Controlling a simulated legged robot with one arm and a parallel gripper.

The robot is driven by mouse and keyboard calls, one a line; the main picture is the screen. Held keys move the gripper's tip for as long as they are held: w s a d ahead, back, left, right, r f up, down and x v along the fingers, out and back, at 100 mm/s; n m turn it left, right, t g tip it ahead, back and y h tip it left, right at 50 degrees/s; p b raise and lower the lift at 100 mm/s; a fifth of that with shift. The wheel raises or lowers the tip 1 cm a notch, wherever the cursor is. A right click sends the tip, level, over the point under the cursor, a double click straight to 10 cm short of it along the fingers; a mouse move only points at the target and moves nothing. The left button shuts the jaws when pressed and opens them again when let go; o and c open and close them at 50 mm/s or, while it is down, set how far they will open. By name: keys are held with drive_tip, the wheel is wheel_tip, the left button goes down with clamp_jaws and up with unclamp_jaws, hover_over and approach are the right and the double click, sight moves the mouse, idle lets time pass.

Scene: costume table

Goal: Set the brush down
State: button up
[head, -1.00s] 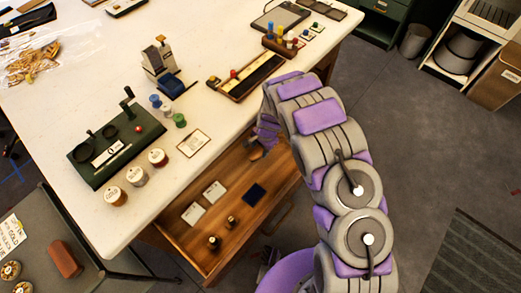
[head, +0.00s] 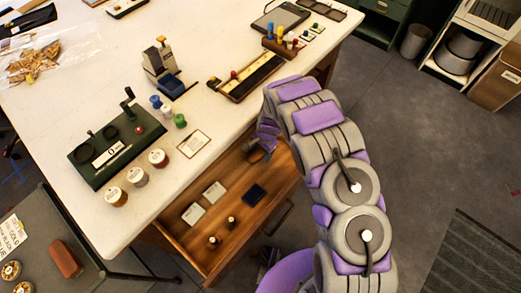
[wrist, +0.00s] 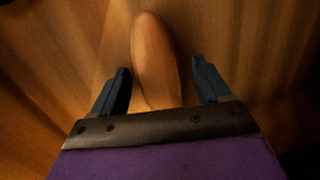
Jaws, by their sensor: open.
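The brush (wrist: 155,60) shows in the wrist view as a smooth, rounded brown wooden piece. It lies between the two dark fingers of my gripper (wrist: 160,75), with a gap on each side. My gripper is open. The wood of the drawer is below and around the brush. In the head view my gripper (head: 265,141) is low at the far right end of the open drawer (head: 215,255). The brush is mostly hidden there, and its bristles cannot be made out.
The drawer also holds two pale cards (head: 193,214), a dark blue square (head: 254,194) and two small dark pieces (head: 232,222). The white tabletop (head: 215,120) overhangs the drawer. Bare drawer floor shows left of my gripper.

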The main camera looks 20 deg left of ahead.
drive_tip(key=shift+f+b, duration=0.15)
drive_tip(key=shift+b, duration=0.25)
drive_tip(key=d+r+p, duration=0.3)
drive_tip(key=r, duration=1.4)
drive_tip(key=shift+w+r, duration=0.15)
drive_tip(key=shift+w, duration=0.05)
